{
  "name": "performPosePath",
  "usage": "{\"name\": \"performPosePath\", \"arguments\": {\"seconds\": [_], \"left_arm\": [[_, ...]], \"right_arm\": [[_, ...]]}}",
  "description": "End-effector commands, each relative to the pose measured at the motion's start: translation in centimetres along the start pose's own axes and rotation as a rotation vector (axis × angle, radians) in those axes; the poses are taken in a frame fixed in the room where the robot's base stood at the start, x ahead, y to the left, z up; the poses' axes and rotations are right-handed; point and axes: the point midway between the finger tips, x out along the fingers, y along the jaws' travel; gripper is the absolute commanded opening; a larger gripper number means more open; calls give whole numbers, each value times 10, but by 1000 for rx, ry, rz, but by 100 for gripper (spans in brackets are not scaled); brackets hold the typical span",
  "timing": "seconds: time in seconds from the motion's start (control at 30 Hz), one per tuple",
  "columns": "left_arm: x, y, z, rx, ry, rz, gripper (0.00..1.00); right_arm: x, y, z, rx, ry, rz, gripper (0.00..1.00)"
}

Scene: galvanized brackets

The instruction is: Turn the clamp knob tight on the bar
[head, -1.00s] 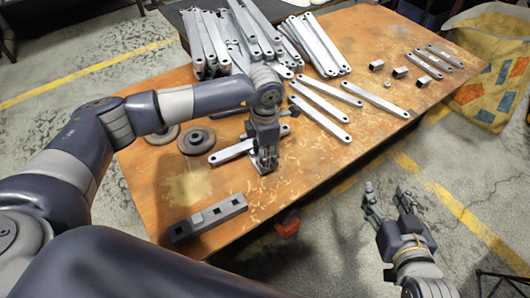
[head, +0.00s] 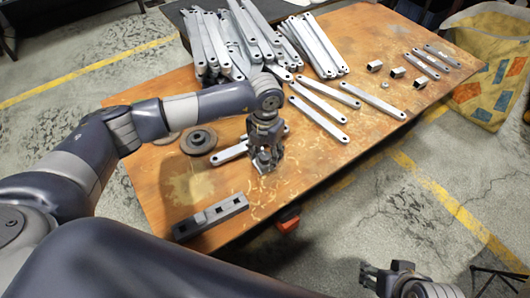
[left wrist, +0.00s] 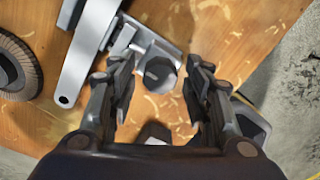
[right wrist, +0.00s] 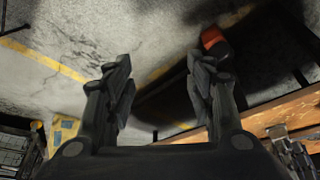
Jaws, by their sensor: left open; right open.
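The clamp knob (left wrist: 159,75) is a dark, faceted round piece in the left wrist view. It sits on a grey metal clamp (left wrist: 137,38) beside a long light-grey bar (left wrist: 82,65). My left gripper (left wrist: 157,100) is open, with one finger on each side of the knob and gaps between fingers and knob. In the head view, my left gripper (head: 265,164) points down over the table and mostly hides the clamp and knob; part of the bar (head: 231,153) shows. My right gripper (right wrist: 163,95) is open and empty, off the table's front edge; it also shows in the head view (head: 368,274).
The brown table (head: 165,205) carries a dark block with square holes (head: 211,216), dark discs (head: 198,141) and many grey bars (head: 318,108). Small square tubes (head: 397,72) lie at the right.

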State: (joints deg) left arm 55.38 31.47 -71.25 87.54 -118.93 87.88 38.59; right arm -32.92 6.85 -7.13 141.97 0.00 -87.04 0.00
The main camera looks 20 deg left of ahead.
Motion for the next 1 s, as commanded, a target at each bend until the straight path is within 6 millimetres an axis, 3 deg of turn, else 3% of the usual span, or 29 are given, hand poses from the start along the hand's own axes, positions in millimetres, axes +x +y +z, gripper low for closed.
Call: {"name": "performPosePath", "arguments": {"seconds": [0.1, 0.47, 0.8, 1.0], "left_arm": [[-2, 0, 0, -93, 2, -1, 46], [-3, 0, 0, -418, 2, 0, 46], [-1, 0, 0, -599, 1, 0, 46], [0, 0, 0, -630, 0, 0, 46]], "right_arm": [[-8, 2, 16, 3, -73, 3, 50], [-23, 2, 7, 2, -68, 3, 50], [24, 0, 13, 0, -90, -2, 50], [32, 0, 15, 0, -91, -2, 50]]}}
